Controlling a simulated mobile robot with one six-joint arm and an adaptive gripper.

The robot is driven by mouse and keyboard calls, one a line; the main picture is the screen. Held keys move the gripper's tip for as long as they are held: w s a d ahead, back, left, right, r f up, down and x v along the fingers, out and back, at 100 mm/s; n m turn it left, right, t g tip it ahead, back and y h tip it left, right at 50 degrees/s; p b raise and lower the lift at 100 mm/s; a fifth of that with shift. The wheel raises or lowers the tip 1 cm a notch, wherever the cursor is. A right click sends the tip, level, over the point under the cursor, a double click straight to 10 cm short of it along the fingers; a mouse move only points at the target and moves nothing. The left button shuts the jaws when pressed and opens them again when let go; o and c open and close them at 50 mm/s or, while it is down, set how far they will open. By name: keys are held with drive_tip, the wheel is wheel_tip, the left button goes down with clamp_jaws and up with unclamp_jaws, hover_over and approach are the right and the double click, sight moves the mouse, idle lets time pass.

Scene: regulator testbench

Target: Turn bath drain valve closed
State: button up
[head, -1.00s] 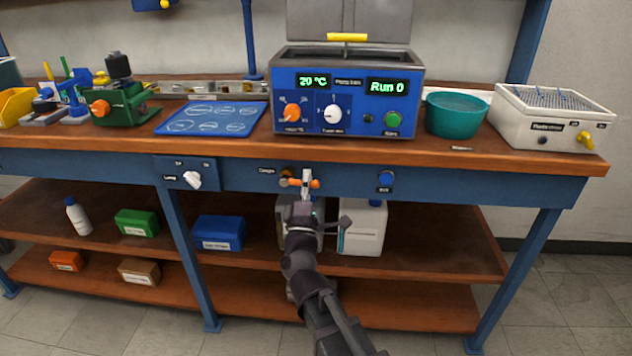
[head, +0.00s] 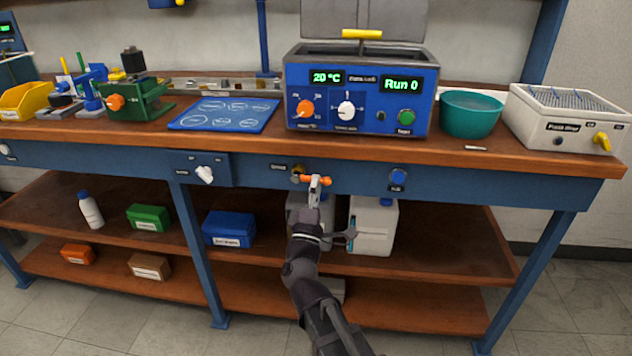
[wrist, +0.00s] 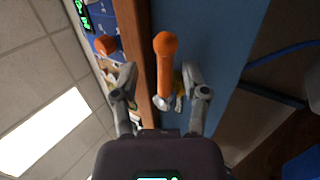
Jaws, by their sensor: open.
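The bath drain valve has an orange lever handle (head: 322,181) and a brass body (head: 298,171), mounted on the blue front rail under the bath. In the head view the lever points to the right. My gripper (head: 315,184) is at the lever and partly covers it. In the wrist view the orange lever (wrist: 165,62) lies between the two spread fingers of my gripper (wrist: 159,72), with a gap on both sides. The gripper is open. The valve body is mostly hidden there. The blue bath (head: 360,95) stands on the bench and reads 20 °C and Run 0.
A blue button (head: 398,177) is on the rail to the right, and a white knob (head: 204,174) is to the left. The wooden bench edge (head: 480,158) overhangs the rail. White containers (head: 373,228) stand on the shelf behind my arm. The floor in front shows clear.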

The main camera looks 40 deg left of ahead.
drive_tip(key=s+f+m+g+h+p, duration=0.1)
drive_tip(key=s+m+g+h+p, duration=0.2)
drive_tip(key=s+h, duration=0.5)
drive_tip(key=shift+s+f+m+p, duration=0.25)
drive_tip(key=shift+s+m+p, duration=0.65)
drive_tip(key=shift+s+p, duration=0.8)
drive_tip(key=shift+s+b, duration=0.25)
drive_tip(key=shift+b, duration=0.05)
drive_tip(key=shift+w, duration=0.15)
drive_tip(key=shift+w+a+r+p, duration=0.15)
drive_tip(key=shift+w+r+p, duration=0.2)
drive_tip(key=shift+w, duration=1.9)
drive_tip(key=shift+w+a+r+p, duration=0.1)
drive_tip(key=shift+w+r+p, duration=0.3)
drive_tip(key=shift+w, duration=1.8)
drive_tip(key=shift+w+a+r+p, duration=0.15)
drive_tip(key=shift+w+r+p, duration=0.2)
drive_tip(key=shift+w, duration=1.9)
clamp_jaws()
